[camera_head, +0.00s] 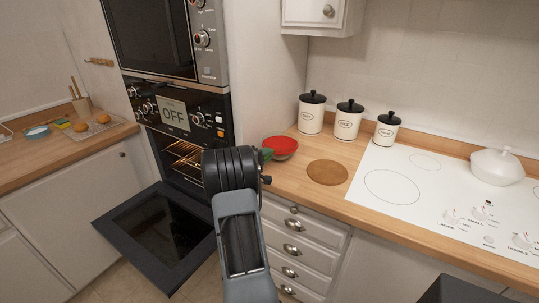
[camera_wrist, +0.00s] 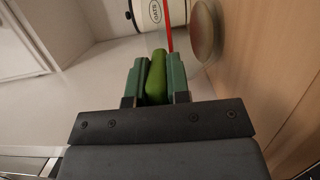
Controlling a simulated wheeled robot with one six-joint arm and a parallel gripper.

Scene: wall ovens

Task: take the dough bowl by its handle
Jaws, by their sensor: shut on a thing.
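The dough bowl (camera_head: 281,147) is red on top with a pale side. It is at the left end of the right-hand counter, beside the oven column. Whether it rests on the wood or is slightly raised cannot be told. In the wrist view its red rim (camera_wrist: 168,27) shows edge-on beyond my fingers. Its green handle (camera_wrist: 156,78) lies between the two green finger pads of my gripper (camera_wrist: 156,80), which is shut on it. In the head view my gripper (camera_head: 266,154) reaches the bowl's left side, and my arm hides part of it.
The wall oven door (camera_head: 160,238) hangs open low on the left, beneath a display (camera_head: 173,114) reading OFF. A round brown board (camera_head: 327,172) lies right of the bowl. Several white canisters (camera_head: 347,121) stand behind. A white cooktop (camera_head: 400,185) fills the counter further right.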

